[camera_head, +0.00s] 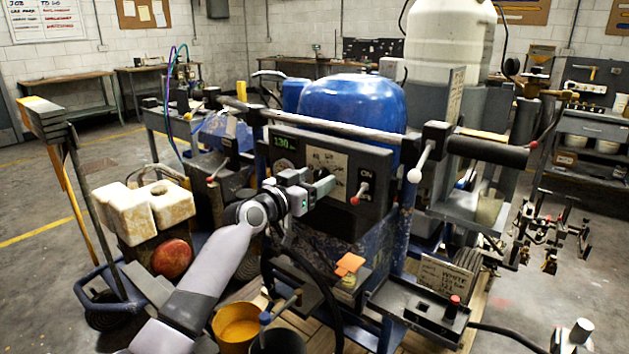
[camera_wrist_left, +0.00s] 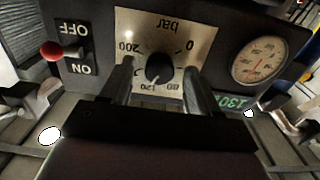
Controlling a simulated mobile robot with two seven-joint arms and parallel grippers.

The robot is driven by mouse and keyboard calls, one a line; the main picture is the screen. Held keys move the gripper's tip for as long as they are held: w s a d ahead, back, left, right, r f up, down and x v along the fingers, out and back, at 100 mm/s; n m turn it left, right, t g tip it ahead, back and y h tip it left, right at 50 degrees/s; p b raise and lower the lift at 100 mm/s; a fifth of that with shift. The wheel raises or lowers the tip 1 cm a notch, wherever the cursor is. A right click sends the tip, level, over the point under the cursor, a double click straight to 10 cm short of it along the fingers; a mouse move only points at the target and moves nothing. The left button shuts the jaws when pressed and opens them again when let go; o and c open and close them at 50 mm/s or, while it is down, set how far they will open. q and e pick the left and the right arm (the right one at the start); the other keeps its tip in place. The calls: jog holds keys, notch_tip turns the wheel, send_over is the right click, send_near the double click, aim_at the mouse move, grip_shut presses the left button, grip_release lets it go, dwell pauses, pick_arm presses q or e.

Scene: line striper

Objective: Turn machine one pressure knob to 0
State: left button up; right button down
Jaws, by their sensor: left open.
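The dark control panel (camera_head: 378,190) of the striping machine stands at mid-view, below the blue tank. The round black pressure knob (camera_wrist_left: 158,68) sits on a worn pale dial plate marked "bar", upside down in the left wrist view. Numbers including 0, 80, 120 and 200 ring it. A small white mark shows on the knob's lower side, toward 120. My left gripper (camera_head: 316,190) is open at the panel, one finger on each side of the knob with gaps visible. The green display (camera_head: 284,142) reads about 130.
A round pressure gauge (camera_wrist_left: 257,57) and a red-tipped ON/OFF switch (camera_wrist_left: 52,50) flank the dial. A handlebar (camera_head: 335,127) crosses above the panel.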

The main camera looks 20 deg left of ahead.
pick_arm(q)
jog(key=shift+w+d, duration=0.1)
jog(key=shift+w, duration=0.15)
jog(key=c, duration=1)
jog(key=shift+c, duration=0.2)
